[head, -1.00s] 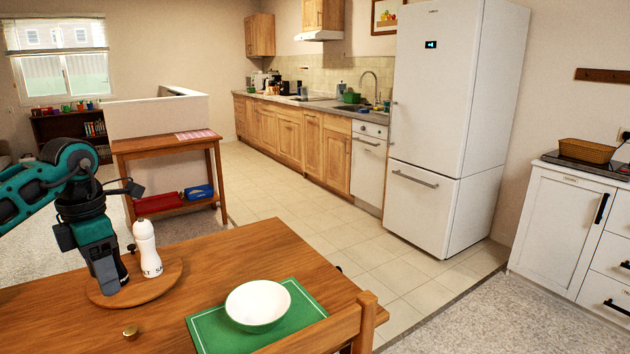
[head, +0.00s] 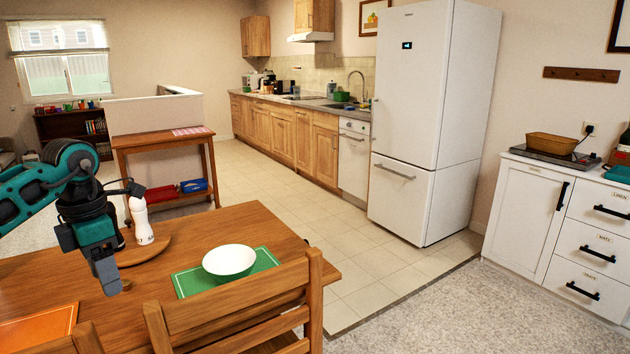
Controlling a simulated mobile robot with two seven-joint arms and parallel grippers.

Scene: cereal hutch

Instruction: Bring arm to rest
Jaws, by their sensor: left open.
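My left arm comes in from the left, and my left gripper (head: 108,278) hangs pointing down over the wooden table (head: 215,225). It is open, with nothing seen between its fingers. It is in front of the round wooden board (head: 150,250). A white shaker bottle (head: 141,220) stands upright on that board, to the right of the gripper and apart from it. A dark object on the board is mostly hidden behind the gripper. My right gripper is not in view.
A white bowl (head: 229,261) sits on a green placemat (head: 190,283). An orange placemat (head: 38,330) lies at the front left. Wooden chairs (head: 235,305) stand at the near edge. Tiled floor (head: 350,255) is free beyond the table. White drawers (head: 590,250) stand at right.

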